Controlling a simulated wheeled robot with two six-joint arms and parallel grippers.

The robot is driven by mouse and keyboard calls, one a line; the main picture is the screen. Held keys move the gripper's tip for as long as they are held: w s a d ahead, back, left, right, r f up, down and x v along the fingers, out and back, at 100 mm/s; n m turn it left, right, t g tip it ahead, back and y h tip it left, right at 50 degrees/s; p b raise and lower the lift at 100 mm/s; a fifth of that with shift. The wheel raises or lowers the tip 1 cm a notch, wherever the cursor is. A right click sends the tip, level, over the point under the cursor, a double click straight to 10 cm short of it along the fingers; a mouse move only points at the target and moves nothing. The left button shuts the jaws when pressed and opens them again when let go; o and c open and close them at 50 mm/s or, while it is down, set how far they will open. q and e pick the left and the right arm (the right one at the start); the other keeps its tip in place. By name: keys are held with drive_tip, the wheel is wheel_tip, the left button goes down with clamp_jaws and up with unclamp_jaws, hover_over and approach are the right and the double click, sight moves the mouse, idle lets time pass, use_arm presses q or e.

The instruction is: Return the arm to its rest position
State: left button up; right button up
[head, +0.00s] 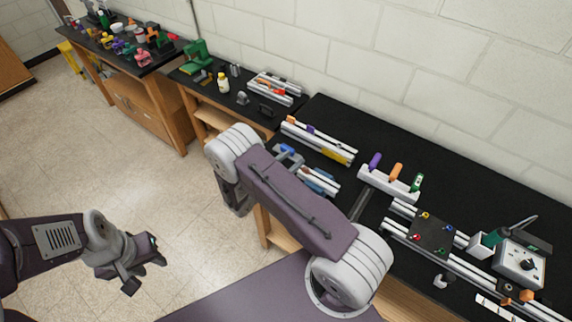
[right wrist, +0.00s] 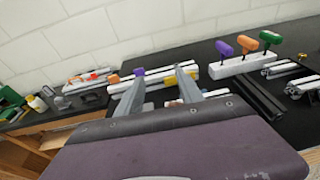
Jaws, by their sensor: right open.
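My right arm (head: 300,210) reaches over the workbench edge in the head view, bent, with its purple link across the middle. Its gripper is hidden behind the link there. In the right wrist view my right gripper (right wrist: 160,75) is open, with two grey fingers apart and nothing between them. Behind the fingers are white rails on the bench. My left gripper (head: 140,275) hangs over the floor at the lower left in the head view, away from the benches. Nothing is seen in it, and its jaw opening is unclear.
The black workbench (head: 350,120) holds aluminium rails, a white holder (head: 390,184) with purple, orange and green-handled tools, a dark plate (head: 433,233) and a grey device (head: 520,265). Smaller tables with parts stand at the back left. The floor (head: 130,200) at left is clear.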

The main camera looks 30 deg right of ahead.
drive_tip(key=shift+s+a+f, duration=0.1)
drive_tip(key=shift+s+a, duration=0.15)
drive_tip(key=shift+a, duration=0.2)
